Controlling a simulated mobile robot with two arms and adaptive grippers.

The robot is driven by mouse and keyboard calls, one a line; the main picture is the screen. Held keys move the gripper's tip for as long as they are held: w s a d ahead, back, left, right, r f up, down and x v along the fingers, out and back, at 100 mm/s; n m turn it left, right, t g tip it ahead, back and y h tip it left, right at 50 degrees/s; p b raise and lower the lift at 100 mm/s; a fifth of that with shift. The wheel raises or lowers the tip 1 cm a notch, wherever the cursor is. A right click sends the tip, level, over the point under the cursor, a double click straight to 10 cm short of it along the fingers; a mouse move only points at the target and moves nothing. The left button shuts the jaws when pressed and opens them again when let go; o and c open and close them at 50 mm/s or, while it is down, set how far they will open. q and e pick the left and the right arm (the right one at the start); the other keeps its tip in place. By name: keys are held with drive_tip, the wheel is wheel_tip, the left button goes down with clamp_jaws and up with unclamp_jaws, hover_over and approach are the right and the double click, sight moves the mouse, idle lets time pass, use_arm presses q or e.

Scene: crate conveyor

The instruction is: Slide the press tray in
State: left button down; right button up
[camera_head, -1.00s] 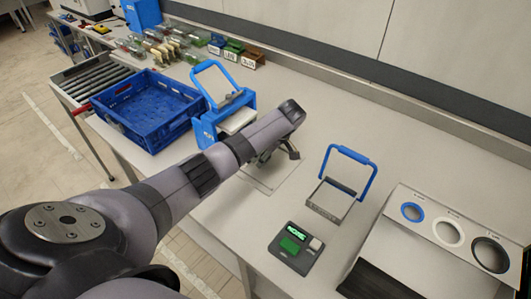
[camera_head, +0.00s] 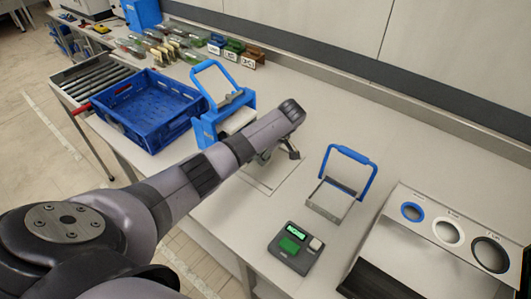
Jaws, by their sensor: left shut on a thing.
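The blue press (camera_head: 205,131) stands on the table with its blue lever handle raised. Its pale press tray (camera_head: 238,119) shows at the front of the press, and my left forearm hides the rest of it. My left gripper (camera_head: 277,157) is low over the table, just in front of the press, and mostly hidden under my wrist. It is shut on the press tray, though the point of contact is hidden. My right gripper is not in view.
A blue crate (camera_head: 118,103) stands left of the press, beside a roller conveyor (camera_head: 92,77). A blue-handled metal frame (camera_head: 331,199), a button box (camera_head: 282,262) and a holed stand (camera_head: 420,232) are on the right.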

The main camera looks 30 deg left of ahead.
use_arm(q)
drive_tip(key=a, duration=0.4)
drive_tip(key=shift+w+a, duration=0.15)
drive_tip(key=shift+r, duration=0.1)
drive_tip(key=c, duration=1.5)
unclamp_jaws()
drive_tip(key=o, duration=0.5)
drive_tip(key=shift+a, duration=0.1)
drive_tip(key=shift+c, duration=0.2)
